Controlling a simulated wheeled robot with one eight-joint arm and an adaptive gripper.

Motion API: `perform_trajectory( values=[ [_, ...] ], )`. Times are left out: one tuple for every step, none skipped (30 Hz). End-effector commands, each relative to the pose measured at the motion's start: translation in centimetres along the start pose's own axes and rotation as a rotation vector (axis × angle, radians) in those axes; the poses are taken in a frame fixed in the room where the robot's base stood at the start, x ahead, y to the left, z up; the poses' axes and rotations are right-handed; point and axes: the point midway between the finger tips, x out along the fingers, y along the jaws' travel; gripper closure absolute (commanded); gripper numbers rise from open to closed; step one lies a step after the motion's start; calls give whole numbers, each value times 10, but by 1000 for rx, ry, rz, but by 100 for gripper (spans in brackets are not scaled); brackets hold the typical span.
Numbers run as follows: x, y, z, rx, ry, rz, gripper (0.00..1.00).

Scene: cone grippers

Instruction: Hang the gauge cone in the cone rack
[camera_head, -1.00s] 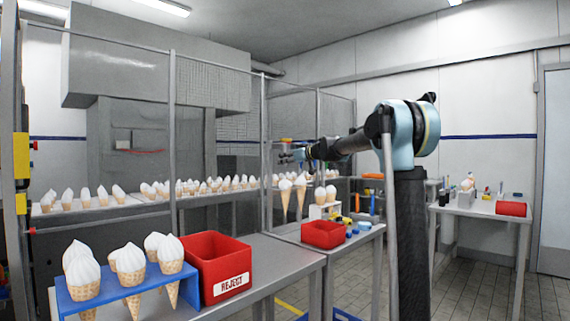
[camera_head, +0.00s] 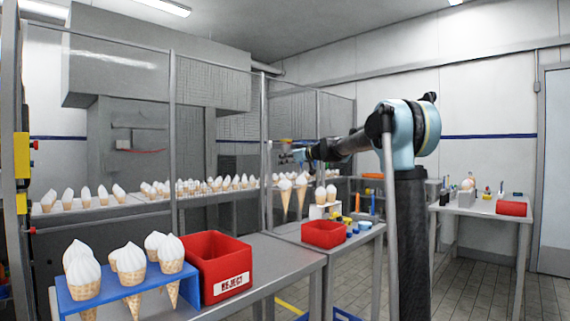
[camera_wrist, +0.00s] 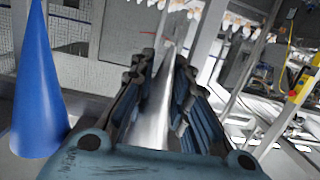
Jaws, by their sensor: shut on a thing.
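My gripper (camera_wrist: 157,85) is shut on a shiny silver-grey tapered thing, which I take to be the gauge cone (camera_wrist: 152,122). It lies between the two ribbed fingers, which hide part of it. In the head view my gripper (camera_head: 294,156) is small and far off, above the back table, and I cannot make out the held cone. A blue rack (camera_head: 130,290) at the front left holds several ice cream cones. A small white stand (camera_head: 317,211) with cones is on the back table. I cannot tell for certain which is the cone rack.
A blue cone (camera_wrist: 38,95) stands left of my gripper in the wrist view, apart from it. A red reject bin (camera_head: 228,262) is beside the blue rack, and a second red bin (camera_head: 322,234) is on the back table. A mesh fence with posts (camera_head: 172,140) stands before the conveyor.

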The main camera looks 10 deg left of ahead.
Motion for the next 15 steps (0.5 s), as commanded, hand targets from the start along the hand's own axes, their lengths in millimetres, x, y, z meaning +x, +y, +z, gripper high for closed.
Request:
perform_trajectory(
  values=[
    [0, 0, 0, 0, 0, 0, 100],
    [0, 0, 1, 0, 0, 0, 100],
    [0, 0, 1, 0, 0, 0, 100],
    [0, 0, 1, 0, 0, 0, 100],
    [0, 0, 1, 0, 0, 0, 100],
    [0, 0, 2, 0, 0, 0, 100],
    [0, 0, 2, 0, 0, 0, 100],
    [0, 0, 2, 0, 0, 0, 100],
    [0, 0, 2, 0, 0, 0, 100],
    [1, 0, 3, 0, 0, 0, 100],
    [1, 0, 3, 0, 0, 0, 100],
    [1, 0, 3, 0, 0, 0, 100],
    [1, 0, 4, 0, 0, 0, 100],
    [1, 0, 4, 0, 0, 0, 100],
    [1, 0, 4, 0, 0, 0, 100]
  ],
)
